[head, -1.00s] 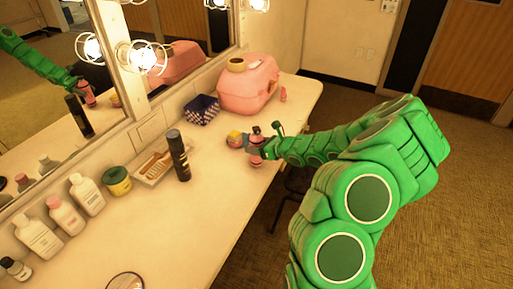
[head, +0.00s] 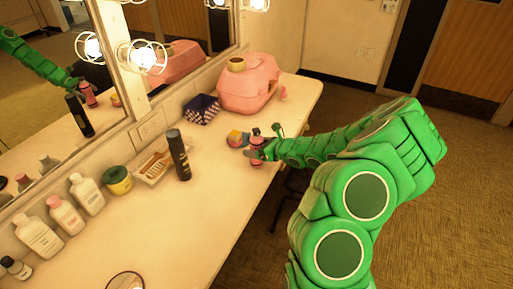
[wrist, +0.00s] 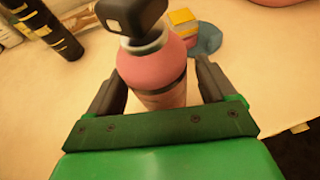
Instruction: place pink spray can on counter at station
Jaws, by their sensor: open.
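The pink spray can (head: 257,162) stands on the counter (head: 215,215) near its front edge. In the wrist view the pink can (wrist: 155,75) appears upright, with a grey shoulder and a dark block-like thing overlapping its top. My gripper (head: 258,151) is around the can. Its two dark fingers are open, one on each side of the can, with a narrow gap at each side in the wrist view (wrist: 160,88). The can's base is partly hidden by my gripper.
A small yellow-and-red box (wrist: 183,22) and a blue round thing (wrist: 207,40) sit just behind the can. A black can (head: 179,155), a tray with a brush (head: 153,168), a patterned box (head: 202,109) and a pink case (head: 248,85) stand along the mirror. The front counter is mostly clear.

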